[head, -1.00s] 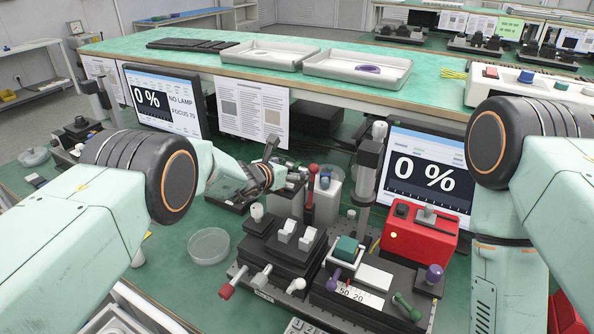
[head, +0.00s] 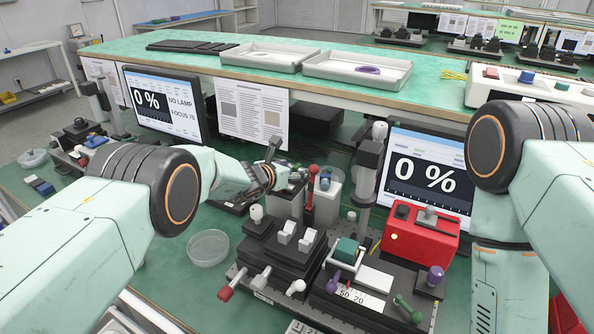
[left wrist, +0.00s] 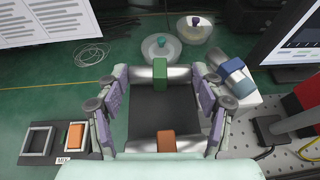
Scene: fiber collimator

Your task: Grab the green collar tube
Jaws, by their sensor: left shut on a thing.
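The green collar tube (left wrist: 160,74), a silver cylinder with a green band, lies crosswise between the fingertips of my left gripper (left wrist: 161,82) in the left wrist view. The fingers are shut on its two ends. A dark block lies below and nearer. A second tube with an orange band (left wrist: 166,141) lies at the near side, between the finger bases. In the head view my left gripper (head: 268,172) is beside the red post, and the green collar tube cannot be made out there. My right gripper is not in view.
A blue-banded tube (left wrist: 232,70) rests on a white block to the right. Two round clear dishes with knobs (left wrist: 162,48) lie beyond. A red post (head: 312,178) and a black optical stage (head: 283,248) stand close by.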

